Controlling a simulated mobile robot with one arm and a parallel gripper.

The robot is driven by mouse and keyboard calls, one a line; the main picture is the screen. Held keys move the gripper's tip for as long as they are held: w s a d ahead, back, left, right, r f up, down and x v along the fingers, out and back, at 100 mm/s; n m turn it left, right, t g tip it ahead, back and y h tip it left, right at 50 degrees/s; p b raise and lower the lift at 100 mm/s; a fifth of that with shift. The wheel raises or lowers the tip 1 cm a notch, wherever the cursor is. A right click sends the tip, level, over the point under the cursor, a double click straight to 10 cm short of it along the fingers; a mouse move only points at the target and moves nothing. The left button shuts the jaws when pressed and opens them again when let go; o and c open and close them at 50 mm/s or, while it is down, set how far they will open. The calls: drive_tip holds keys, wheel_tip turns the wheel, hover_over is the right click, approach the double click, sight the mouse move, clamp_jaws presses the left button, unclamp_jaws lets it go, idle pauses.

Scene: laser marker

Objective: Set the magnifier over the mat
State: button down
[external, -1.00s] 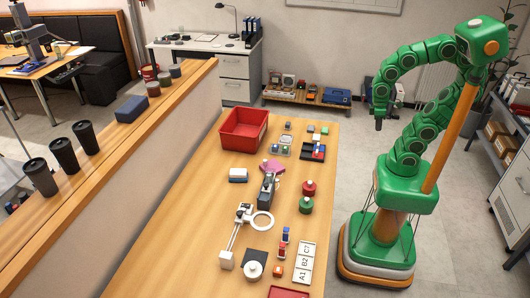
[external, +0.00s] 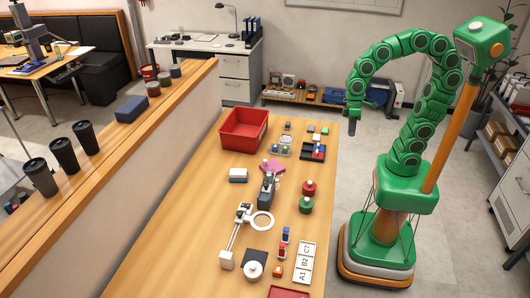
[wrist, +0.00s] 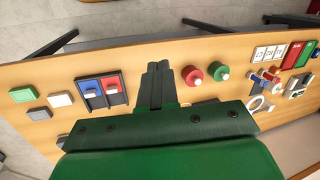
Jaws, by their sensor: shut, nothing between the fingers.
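The magnifier is a white ring (external: 262,221) on a jointed white arm with a block-like base (external: 226,260), standing on the near part of the wooden table. Its ring also shows at the right of the wrist view (wrist: 256,103). A dark square mat (external: 258,255) lies right of the magnifier's base, with a round white object (external: 253,271) at its near edge partly covering it. The ring is beyond the mat, not above it. My gripper (external: 352,127) is shut and empty, hanging off the table's right edge, well away from the magnifier. Its fingers point up in the wrist view (wrist: 159,66).
Red (external: 308,187) and green (external: 306,205) round knobs stand near the table's right edge. A dark grey device (external: 266,191) stands beyond the ring. A red bin (external: 243,130) and a black tray (external: 313,152) sit at the far end. White label cards (external: 305,263) lie right of the mat.

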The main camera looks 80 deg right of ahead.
drive_tip(key=w+a+r+y, duration=0.1)
drive_tip(key=w+a+y, duration=0.4)
drive_tip(key=w+a, duration=1.35)
drive_tip(key=w+a+f+m+t+y, duration=0.1)
drive_tip(key=w+a+f, duration=0.3)
drive_tip(key=w, duration=0.4)
drive_tip(key=w+a+f+m+t+y, duration=0.1)
drive_tip(key=w+a+f+m, duration=0.1)
drive_tip(key=w+a, duration=0.3)
drive_tip(key=w+f, duration=0.1)
drive_tip(key=w, duration=0.3)
drive_tip(key=shift+a+f+m+t, duration=0.25)
drive_tip(key=shift+f+m+t, duration=0.05)
drive_tip(key=shift+f, duration=0.1)
drive_tip(key=shift+w, duration=0.1)
approach(241, 212)
drive_tip(key=f, duration=0.1)
drive_tip(key=a+f, duration=0.1)
drive_tip(key=f, duration=0.1)
drive_tip(key=a+f, duration=0.1)
drive_tip(key=shift+w+a+f, duration=0.25)
drive_tip(key=shift+w+f, duration=0.15)
drive_tip(key=shift+w+a+f, duration=0.1)
drive_tip(key=shift+a, duration=0.65)
